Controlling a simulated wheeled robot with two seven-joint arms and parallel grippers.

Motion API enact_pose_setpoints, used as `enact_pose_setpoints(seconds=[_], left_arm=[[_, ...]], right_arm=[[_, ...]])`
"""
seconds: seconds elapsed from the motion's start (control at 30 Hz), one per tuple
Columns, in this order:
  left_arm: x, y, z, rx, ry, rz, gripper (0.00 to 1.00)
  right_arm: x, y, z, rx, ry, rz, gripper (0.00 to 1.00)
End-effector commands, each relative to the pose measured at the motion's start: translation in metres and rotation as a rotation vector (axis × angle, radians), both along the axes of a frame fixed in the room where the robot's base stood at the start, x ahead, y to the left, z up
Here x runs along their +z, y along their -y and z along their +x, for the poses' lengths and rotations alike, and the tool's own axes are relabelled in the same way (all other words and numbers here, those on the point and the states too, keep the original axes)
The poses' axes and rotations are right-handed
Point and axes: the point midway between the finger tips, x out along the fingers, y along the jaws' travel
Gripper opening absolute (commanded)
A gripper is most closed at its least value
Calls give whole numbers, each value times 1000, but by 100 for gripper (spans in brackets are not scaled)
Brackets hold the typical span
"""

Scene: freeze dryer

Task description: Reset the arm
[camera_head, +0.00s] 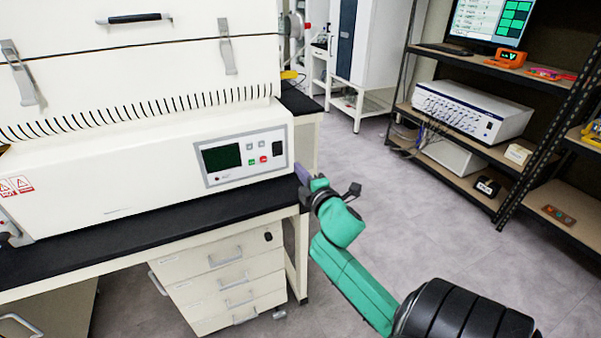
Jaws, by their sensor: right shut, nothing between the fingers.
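My right arm comes in from the bottom right, with green links and black joints. Its gripper (303,174) is at the right front corner of the freeze dryer, close to the end of its control panel. The gripper is small in the picture and shut, with nothing seen in it. I cannot tell whether it touches the machine or bench. The white freeze dryer (120,185) stands on the black-topped bench (150,220), its lid down. Its control panel (243,157) has a dark green screen and several buttons. My left gripper is not in view.
A drawer cabinet (225,285) stands under the bench. A dark metal shelf (470,155) at the right holds a monitor (490,22), a white instrument box (470,108) and small devices. A white cabinet (372,45) stands at the back. The grey floor (400,200) between bench and shelf is clear.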

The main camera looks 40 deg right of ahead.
Motion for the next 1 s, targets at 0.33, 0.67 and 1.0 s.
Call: enact_pose_setpoints(seconds=[0.33, 0.67, 1.0], left_arm=[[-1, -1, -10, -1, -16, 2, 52], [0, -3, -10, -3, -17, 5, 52], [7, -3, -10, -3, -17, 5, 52]], right_arm=[[0, 0, 0, -1, -1, 0, 0], [-45, 3, 3, -8, -64, 90, 0], [-340, -37, -69, -165, -479, 690, 0]])
